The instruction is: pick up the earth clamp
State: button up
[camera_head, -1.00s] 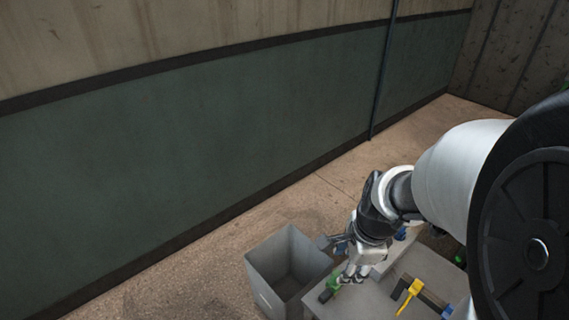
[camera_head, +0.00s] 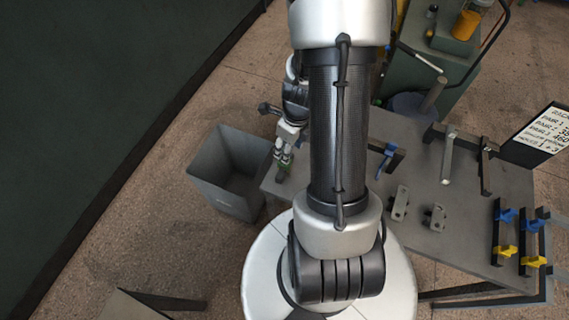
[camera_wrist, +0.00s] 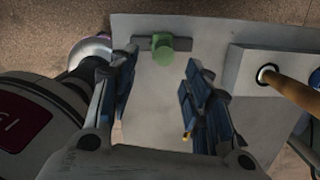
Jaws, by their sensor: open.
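A green knob on a flat dark bar, which looks like the earth clamp (camera_wrist: 162,46), lies on the grey table near its edge, at the top of the wrist view. In the head view a small dark green piece (camera_head: 281,176) shows at the table's left corner, just below my gripper (camera_head: 284,156). In the wrist view my gripper (camera_wrist: 160,97) is open, with its blue pads wide apart. Bare table shows between the pads, and the green knob lies beyond the fingertips. Nothing is held. The exact height above the clamp cannot be told.
A grey bin (camera_head: 205,185) stands on the floor left of the table (camera_head: 420,265). A pale block (camera_wrist: 243,70) with a brown handle lies right of the gripper. Blue-and-yellow clamps (camera_head: 503,235), brackets (camera_head: 400,203) and a sign (camera_head: 540,135) are to the right.

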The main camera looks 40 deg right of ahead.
jog(key=f+b, duration=0.1)
jog(key=f, duration=0.1)
jog(key=w+f+b, duration=0.1)
jog(key=f, duration=0.1)
jog(key=f+b, duration=0.2)
jog(key=shift+w+f, duration=0.2)
jog(key=shift+w, duration=0.15)
jog(key=shift+r, duration=0.1)
jog(key=shift+c, duration=0.5)
jog(key=c, duration=0.9)
